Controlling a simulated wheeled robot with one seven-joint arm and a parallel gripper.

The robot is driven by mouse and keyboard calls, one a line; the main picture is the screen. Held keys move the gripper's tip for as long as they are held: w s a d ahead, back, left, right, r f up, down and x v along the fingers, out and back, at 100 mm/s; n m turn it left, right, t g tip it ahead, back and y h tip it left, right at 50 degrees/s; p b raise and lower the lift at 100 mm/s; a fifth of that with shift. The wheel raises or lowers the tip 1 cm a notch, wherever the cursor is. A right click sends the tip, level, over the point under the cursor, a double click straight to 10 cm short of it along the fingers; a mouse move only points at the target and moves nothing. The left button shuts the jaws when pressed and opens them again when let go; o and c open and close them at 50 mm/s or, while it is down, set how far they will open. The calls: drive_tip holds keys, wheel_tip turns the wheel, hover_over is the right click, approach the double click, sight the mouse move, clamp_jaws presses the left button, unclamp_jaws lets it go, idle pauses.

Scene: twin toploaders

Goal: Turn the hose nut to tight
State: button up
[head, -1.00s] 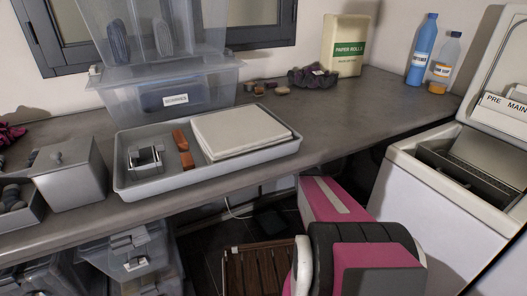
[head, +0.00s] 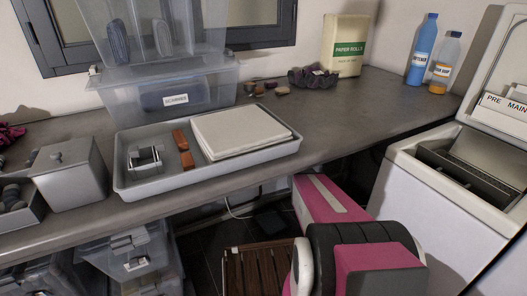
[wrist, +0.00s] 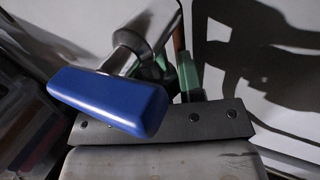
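In the wrist view, a blue lever handle (wrist: 110,97) on a shiny metal body (wrist: 148,30) stands close to the camera and covers part of my gripper. My gripper (wrist: 172,72) shows as green finger parts behind the handle, above a dark bolted bar. A thin brown pipe-like piece shows between or behind the fingers. I cannot make out the hose nut, nor whether the fingers touch anything. In the head view my pink arm reaches down by the counter's front edge, and my gripper is out of sight.
The counter (head: 330,108) holds a grey tray (head: 240,160), clear bins (head: 200,92) and bottles (head: 421,50). A white toploader (head: 440,190) stands open at right. A slatted wooden piece (head: 255,270) is below. In the wrist view, a pale wall (wrist: 285,100) carries dark shadows.

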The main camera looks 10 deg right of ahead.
drive_tip(key=shift+s+a+m+t+h, duration=0.1)
drive_tip(key=shift+m+t+h, duration=0.8)
drive_tip(key=shift+m+h, duration=0.25)
drive_tip(key=shift+m+t+h, duration=0.6)
drive_tip(key=shift+m+h, duration=0.35)
drive_tip(key=shift+h, duration=0.5)
drive_tip(key=shift+m+t+h, duration=0.6)
drive_tip(key=shift+m+h, duration=0.3)
drive_tip(key=shift+h, duration=0.9)
drive_tip(key=o, duration=0.9)
